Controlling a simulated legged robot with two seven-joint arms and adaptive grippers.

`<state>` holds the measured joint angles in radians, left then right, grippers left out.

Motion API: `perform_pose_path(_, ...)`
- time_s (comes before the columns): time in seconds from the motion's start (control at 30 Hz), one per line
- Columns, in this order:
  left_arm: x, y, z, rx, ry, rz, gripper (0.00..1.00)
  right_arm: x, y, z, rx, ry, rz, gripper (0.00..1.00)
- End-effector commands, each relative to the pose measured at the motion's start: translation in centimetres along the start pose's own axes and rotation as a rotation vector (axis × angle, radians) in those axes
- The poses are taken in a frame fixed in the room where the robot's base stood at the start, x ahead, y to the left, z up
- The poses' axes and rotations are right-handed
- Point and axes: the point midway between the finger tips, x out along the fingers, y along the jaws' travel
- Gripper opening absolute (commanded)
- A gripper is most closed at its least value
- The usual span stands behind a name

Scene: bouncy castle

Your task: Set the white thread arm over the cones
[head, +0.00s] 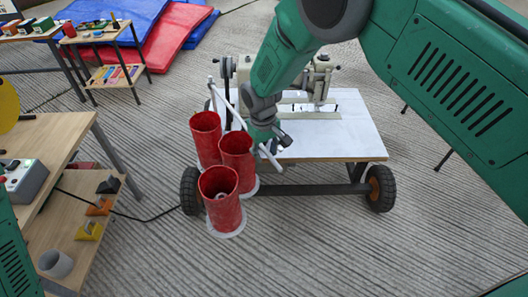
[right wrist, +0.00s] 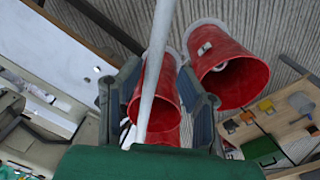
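Three red cones (head: 221,196) stand upright on white round bases left of and below my right gripper (head: 265,138). In the right wrist view, the thread arm (right wrist: 156,62) runs between the two fingers of the right gripper (right wrist: 159,78), with space on both sides. The fingers are apart. Red cones (right wrist: 229,72) show behind them. My left gripper is out of view.
The sewing machine (head: 318,82) sits on a white-topped wheeled table (head: 350,137) behind my right arm. A wooden workbench (head: 48,140) with a lower shelf stands at left. Blue and red mats (head: 160,35) lie at the back. Floor in front is clear.

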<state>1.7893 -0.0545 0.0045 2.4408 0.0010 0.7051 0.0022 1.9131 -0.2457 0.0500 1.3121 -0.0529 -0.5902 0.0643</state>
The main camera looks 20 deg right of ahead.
Motion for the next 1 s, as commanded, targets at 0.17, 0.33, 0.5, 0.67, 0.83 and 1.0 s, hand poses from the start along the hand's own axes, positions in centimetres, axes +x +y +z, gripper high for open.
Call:
perform_pose_path(0.17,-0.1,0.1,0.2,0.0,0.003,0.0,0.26,-0.5,0.0,-0.1,0.0,0.002,0.002,0.32)
perform_pose_path(0.33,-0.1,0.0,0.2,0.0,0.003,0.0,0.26,-3.1,-0.1,-0.2,0.0,0.004,0.003,0.32)
perform_pose_path(0.5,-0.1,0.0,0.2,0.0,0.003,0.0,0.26,-6.9,-0.1,-0.2,0.0,0.004,0.003,0.32)
perform_pose_path(0.67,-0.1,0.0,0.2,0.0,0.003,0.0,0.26,-9.7,-0.1,-0.2,-0.001,0.0,0.002,0.32)
perform_pose_path(0.83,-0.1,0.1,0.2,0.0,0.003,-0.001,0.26,-11.4,-0.1,-0.2,-0.001,-0.001,0.001,0.32)
perform_pose_path(1.0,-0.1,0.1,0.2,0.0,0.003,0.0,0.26,-11.9,-0.1,-0.2,-0.001,-0.002,0.001,0.32)
